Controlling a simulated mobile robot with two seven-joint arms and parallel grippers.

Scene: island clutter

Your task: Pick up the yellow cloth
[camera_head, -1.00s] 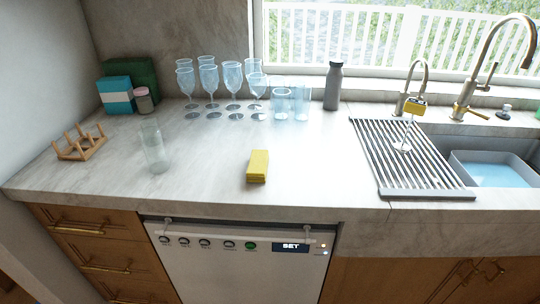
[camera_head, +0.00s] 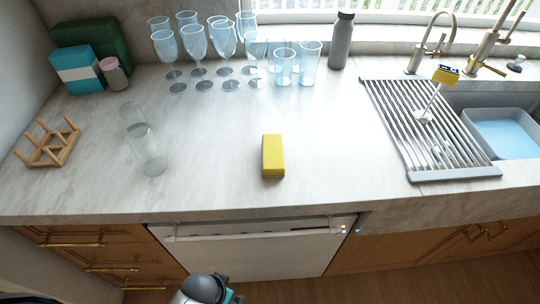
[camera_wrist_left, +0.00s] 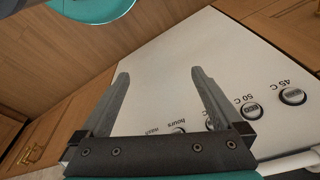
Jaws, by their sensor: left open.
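The yellow cloth (camera_head: 273,156) is a small folded block lying on the pale stone counter (camera_head: 220,150), near its front edge and above the dishwasher. Nothing touches it. In the left wrist view my left gripper (camera_wrist_left: 160,85) is open and empty, with its two fingers in front of the white dishwasher front (camera_wrist_left: 190,70). The cloth does not show in that view. In the head view part of my arm shows at the bottom edge, below the counter; its fingers cannot be made out there. My right gripper is not in view.
Several stemmed glasses (camera_head: 195,45) and a grey bottle (camera_head: 341,42) stand behind. A drying rack (camera_head: 425,130) lies right, beside the sink. Counter around the cloth is clear.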

